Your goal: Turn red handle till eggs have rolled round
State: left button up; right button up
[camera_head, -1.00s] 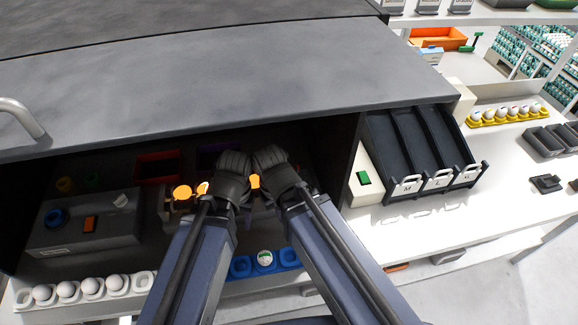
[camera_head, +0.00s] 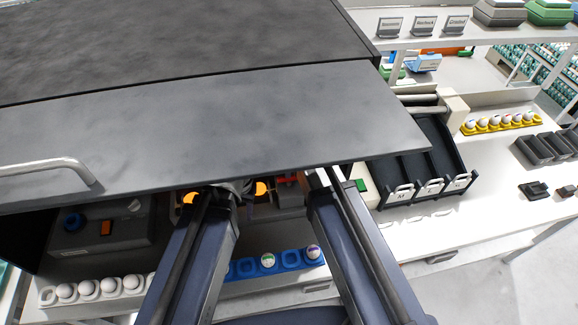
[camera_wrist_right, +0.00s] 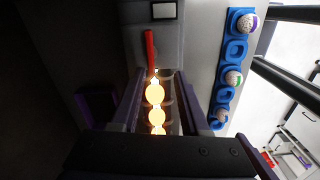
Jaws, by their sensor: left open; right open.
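The red handle (camera_wrist_right: 150,50) is upright in the right wrist view, and its lower end is just ahead of my right fingertips. A red part also shows under the hood in the head view (camera_head: 288,180). Glowing orange-yellow eggs (camera_wrist_right: 155,93) lie in a row between and below the fingers of my right gripper (camera_wrist_right: 160,76), which is open. In the head view the hood edge hides most of that gripper. My left gripper (camera_head: 237,188) is open beside the glowing eggs (camera_head: 262,189), partly covered by the hood edge. No contact with the handle is clear.
The dark hood (camera_head: 220,140) overhangs the work area. White eggs (camera_head: 110,287) in a tray and a blue egg tray (camera_head: 290,260) line the front. A black sloped rack (camera_head: 440,140) stands right.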

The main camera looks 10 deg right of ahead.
aim_at(289, 180)
jog(key=shift+w+d+r+n, duration=0.2)
jog(key=shift+w+r+n, duration=0.05)
jog(key=shift+w+n, duration=0.2)
jog(key=shift+w+d+r+n, duration=0.15)
jog(key=shift+w+r+n, duration=0.1)
jog(key=shift+w+n, duration=0.15)
jog(key=shift+f, duration=0.1)
notch_tip(289, 180, down, 8)
jog(key=b, duration=0.7)
jog(key=shift+r, duration=0.2)
jog(key=shift+c, duration=0.2)
grip_shut()
